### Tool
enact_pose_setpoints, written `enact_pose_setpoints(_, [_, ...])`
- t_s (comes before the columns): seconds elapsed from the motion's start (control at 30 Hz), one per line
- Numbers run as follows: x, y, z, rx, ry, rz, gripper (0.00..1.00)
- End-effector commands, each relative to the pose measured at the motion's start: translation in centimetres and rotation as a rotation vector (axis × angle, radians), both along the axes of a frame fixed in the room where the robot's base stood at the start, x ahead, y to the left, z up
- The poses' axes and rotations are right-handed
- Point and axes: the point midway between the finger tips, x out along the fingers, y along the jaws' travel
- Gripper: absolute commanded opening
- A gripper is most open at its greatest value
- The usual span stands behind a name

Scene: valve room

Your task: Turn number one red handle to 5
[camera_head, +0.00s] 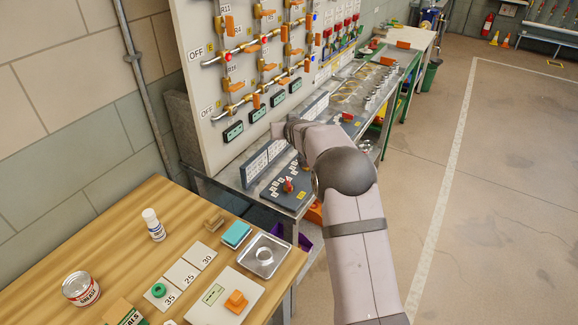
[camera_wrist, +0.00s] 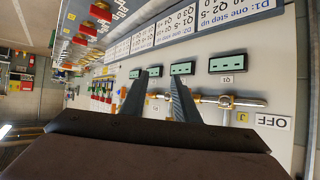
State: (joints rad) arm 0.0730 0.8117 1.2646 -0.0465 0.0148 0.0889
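A second red handle (camera_head: 347,117) is farther along the bench. Red handles also show at the upper left of the wrist view (camera_wrist: 101,10). Their numbers are too small to read, so I cannot tell which is number one. My gripper (camera_wrist: 159,75) is open and empty, its two fingers apart in front of the white panel. In the head view, my arm hides most of the gripper, near the panel's lower edge.
The white panel (camera_head: 205,90) carries pipes, orange valves, green displays (camera_wrist: 228,64) and OFF labels. White instruction signs (camera_head: 262,162) stand along the bench below it. A wooden table (camera_head: 110,235) with a grease can, cards and a metal tray is at the front left.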

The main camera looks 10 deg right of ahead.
Motion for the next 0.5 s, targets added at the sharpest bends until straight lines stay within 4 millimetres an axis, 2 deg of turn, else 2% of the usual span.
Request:
enact_pose_setpoints(0.03, [-0.6, 0.0, -1.6, 0.003, 0.077, -0.001, 0.28])
enact_pose_setpoints(0.17, [-3.1, 0.3, -3.7, 0.011, 0.269, 0.010, 0.28])
enact_pose_setpoints(0.3, [-6.6, 0.9, -6.1, 0.017, 0.458, 0.040, 0.28])
enact_pose_setpoints(0.5, [-10.4, 1.5, -8.1, 0.012, 0.630, 0.081, 0.28])
